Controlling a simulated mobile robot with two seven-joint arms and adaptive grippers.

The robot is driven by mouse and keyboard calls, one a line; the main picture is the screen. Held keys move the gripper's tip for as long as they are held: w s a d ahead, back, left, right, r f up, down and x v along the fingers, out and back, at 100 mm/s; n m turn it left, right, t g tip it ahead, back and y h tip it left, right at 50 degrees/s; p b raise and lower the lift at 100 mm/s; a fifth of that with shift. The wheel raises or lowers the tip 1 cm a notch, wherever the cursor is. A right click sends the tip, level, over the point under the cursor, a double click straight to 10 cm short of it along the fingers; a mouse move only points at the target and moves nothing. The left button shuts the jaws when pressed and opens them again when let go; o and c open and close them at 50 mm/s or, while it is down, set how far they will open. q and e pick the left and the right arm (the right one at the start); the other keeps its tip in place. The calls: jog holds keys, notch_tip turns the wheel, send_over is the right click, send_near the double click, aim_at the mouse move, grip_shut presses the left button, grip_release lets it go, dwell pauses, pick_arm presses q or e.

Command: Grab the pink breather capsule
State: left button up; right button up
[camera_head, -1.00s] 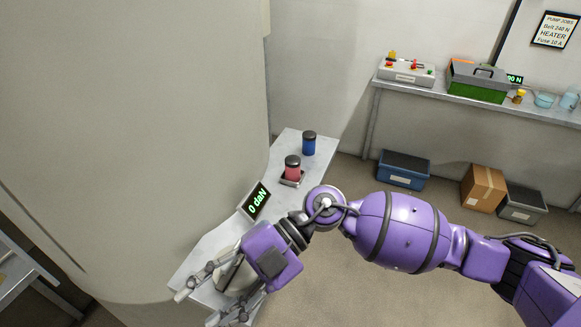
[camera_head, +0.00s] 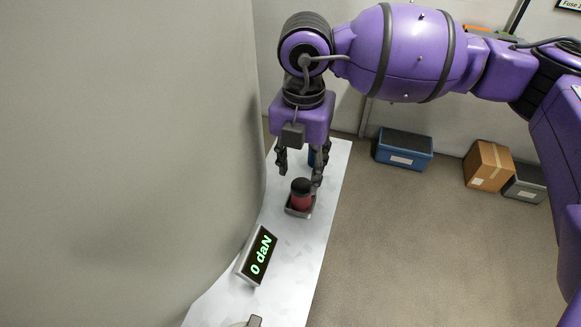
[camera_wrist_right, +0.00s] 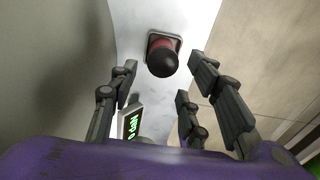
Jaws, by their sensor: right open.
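The pink breather capsule (camera_head: 301,200), a pinkish-red cylinder with a black cap, stands upright on a small grey square tray (camera_head: 291,211) on the white shelf. In the right wrist view the capsule (camera_wrist_right: 162,58) shows ahead of the fingers, its black cap toward the camera. My right gripper (camera_head: 298,178) is open, pointing down, with its fingers near the capsule's top. In the right wrist view the open fingers (camera_wrist_right: 165,85) are spread to either side, with nothing between their tips. My left gripper is not in view.
A large grey curved wall borders the shelf's left. Boxes sit on the floor at right.

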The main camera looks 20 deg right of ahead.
aim_at(298, 184)
jog(key=shift+w+f, duration=0.15)
jog(key=shift+w, duration=0.3)
jog(key=shift+f, duration=0.25)
jog(key=shift+s+f, duration=0.5)
jog(key=shift+f, duration=0.3)
notch_tip(298, 184, down, 5)
jog(key=shift+w+a+r, duration=0.15)
jog(key=shift+r, duration=0.05)
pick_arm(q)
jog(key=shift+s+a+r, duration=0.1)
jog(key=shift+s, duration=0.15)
pick_arm(e)
jog(key=shift+f, duration=0.2)
jog(key=c, duration=1)
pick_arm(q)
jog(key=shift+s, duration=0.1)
pick_arm(e)
grip_shut()
jog(key=shift+r, duration=0.1)
